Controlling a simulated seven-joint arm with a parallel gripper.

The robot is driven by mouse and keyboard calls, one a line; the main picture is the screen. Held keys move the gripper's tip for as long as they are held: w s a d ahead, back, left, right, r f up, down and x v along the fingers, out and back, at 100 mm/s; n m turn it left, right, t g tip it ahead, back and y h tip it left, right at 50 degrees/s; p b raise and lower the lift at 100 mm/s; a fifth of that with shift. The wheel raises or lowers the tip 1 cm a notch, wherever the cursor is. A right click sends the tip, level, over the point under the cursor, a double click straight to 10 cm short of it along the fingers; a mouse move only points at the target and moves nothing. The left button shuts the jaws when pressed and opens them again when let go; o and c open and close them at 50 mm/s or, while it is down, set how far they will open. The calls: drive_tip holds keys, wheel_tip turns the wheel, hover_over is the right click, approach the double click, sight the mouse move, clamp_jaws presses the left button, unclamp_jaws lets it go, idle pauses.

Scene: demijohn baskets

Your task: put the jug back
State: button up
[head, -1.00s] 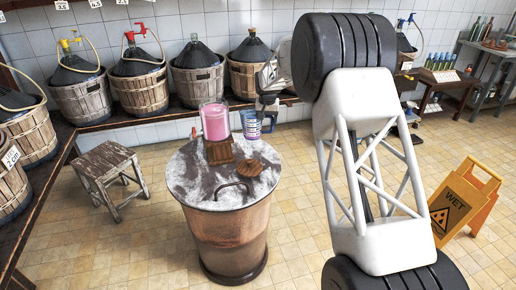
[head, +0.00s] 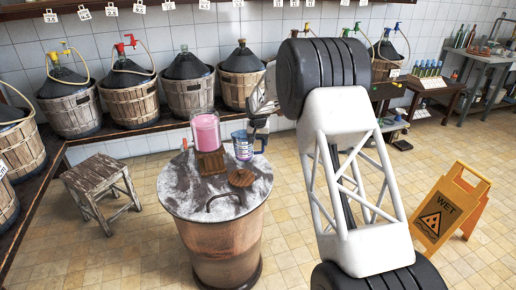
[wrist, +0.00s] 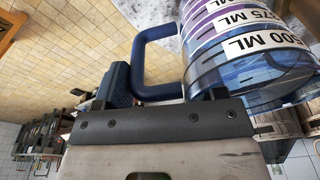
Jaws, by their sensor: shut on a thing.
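The jug (head: 243,147) is a clear blue measuring jug with purple and white bands. In the wrist view the jug (wrist: 240,70) shows "500 ML" and a blue handle (wrist: 150,50). My gripper (head: 259,127) is shut on the handle; it also shows in the wrist view (wrist: 160,97). The jug is upright at the back right edge of the drum's top (head: 180,190). I cannot tell whether it touches the top.
A stool (head: 98,178) stands left. Basketed demijohns (head: 188,92) line the back shelf. A yellow wet-floor sign (head: 447,205) stands right.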

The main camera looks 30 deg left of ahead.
drive_tip(key=shift+f, duration=1.65)
drive_tip(key=shift+f, duration=0.15)
drive_tip(key=o, duration=1.4)
drive_tip(key=shift+o, duration=0.2)
wheel_tip(320, 180, up, 12)
drive_tip(key=s, duration=0.1)
drive_tip(key=shift+s+d, duration=0.2)
drive_tip(key=shift+d, duration=0.1)
drive_tip(key=shift+d, duration=0.1)
